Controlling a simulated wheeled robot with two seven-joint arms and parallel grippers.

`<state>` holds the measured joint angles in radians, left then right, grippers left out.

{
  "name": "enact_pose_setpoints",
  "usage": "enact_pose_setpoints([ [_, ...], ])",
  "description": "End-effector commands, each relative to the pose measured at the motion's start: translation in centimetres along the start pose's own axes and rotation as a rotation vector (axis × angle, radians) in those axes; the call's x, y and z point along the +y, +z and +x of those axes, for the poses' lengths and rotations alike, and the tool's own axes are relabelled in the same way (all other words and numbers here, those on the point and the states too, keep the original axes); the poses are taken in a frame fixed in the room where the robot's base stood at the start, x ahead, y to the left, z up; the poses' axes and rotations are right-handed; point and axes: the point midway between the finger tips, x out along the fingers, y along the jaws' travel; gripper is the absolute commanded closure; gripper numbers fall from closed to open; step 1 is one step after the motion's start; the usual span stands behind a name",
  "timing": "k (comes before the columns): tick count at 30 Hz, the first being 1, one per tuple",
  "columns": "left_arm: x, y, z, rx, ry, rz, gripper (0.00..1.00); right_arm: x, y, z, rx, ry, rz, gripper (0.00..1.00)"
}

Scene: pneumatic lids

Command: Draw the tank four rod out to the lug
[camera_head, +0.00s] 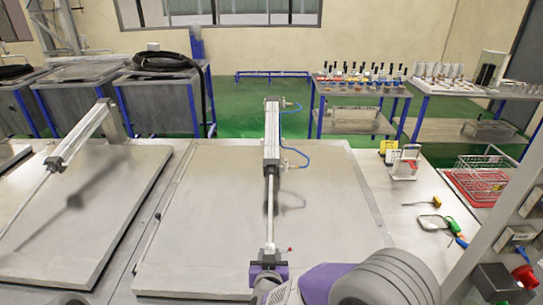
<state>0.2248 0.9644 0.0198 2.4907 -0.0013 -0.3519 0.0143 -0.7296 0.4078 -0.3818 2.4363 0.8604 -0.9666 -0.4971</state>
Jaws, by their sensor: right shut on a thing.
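The pneumatic cylinder (272,133) lies along the middle of the large flat grey lid (205,215). Blue air hoses (296,150) are fitted on its right side. Its thin bright rod (270,208) extends straight toward me. My right gripper (268,274), grey and purple, is shut on the rod's near end fitting (269,254), close to the lid's near edge. A small red-tipped pin (289,249) shows just right of the fitting. I cannot make out a lug; the gripper may hide it. My left gripper is not in view.
A second lid (60,220) with its own cylinder (80,135) stands at left. The lid's middle is mostly bare.

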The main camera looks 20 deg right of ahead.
Motion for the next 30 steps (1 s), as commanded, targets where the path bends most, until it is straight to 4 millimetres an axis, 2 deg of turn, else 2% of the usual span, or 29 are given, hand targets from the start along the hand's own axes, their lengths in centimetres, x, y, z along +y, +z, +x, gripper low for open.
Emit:
enact_pose_setpoints([
  [1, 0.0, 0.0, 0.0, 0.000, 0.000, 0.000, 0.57, -0.1, 0.6, -0.2, -0.013, -0.003, -0.004, 1.00],
  [30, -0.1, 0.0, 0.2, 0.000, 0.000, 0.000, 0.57, 0.0, 1.7, -2.0, -0.012, -0.002, -0.005, 1.00],
])
